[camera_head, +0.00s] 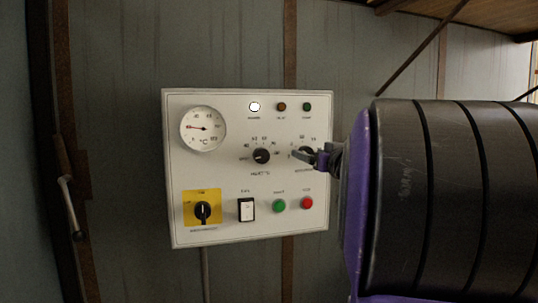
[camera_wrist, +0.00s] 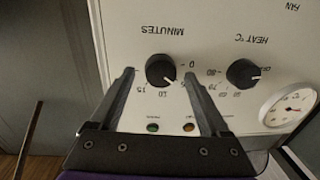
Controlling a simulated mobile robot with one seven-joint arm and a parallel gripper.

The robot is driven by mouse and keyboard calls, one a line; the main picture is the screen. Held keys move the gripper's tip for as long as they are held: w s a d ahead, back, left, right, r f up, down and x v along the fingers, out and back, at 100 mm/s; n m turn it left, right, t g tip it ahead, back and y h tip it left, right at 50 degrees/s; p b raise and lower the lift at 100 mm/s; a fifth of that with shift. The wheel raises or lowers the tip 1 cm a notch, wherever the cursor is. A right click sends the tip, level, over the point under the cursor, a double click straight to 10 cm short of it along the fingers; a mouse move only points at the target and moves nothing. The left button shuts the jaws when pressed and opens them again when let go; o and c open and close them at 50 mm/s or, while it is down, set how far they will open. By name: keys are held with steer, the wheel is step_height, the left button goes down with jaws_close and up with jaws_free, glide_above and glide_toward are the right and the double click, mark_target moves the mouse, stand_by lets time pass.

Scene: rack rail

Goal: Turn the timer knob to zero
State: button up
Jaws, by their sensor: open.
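The timer knob (camera_wrist: 160,69) is a round black knob beside the word MINUTES, upside down in the wrist view. Its white pointer line aims to the lower right in that view, away from the 0 mark and toward the 5 to 10 part of the scale. My gripper (camera_wrist: 158,77) is open, with one finger on each side of the knob. I cannot tell whether either finger touches it. In the head view my gripper (camera_head: 306,156) comes from the right and partly hides the timer knob at the panel's right side.
The control panel (camera_head: 225,170) is on a grey wall. The heat knob (camera_head: 261,156) is close beside the timer knob. A dial gauge (camera_head: 203,128), a yellow-backed rotary switch (camera_head: 203,212), a rocker switch (camera_head: 246,209), a green button (camera_head: 279,205) and a red button (camera_head: 307,203) surround it.

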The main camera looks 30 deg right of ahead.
jaws_close()
steer(key=shift+r+n, duration=0.1)
steer(key=shift+n, duration=0.2)
steer(key=n+p, duration=0.1)
steer(key=n, duration=0.2)
steer(key=shift+a, duration=0.1)
steer(key=n, duration=0.5)
steer(key=shift+a+g, duration=0.1)
steer(key=shift+g, duration=0.2)
steer(key=shift+h, duration=0.3)
jaws_free()
steer(key=shift+w, duration=0.1)
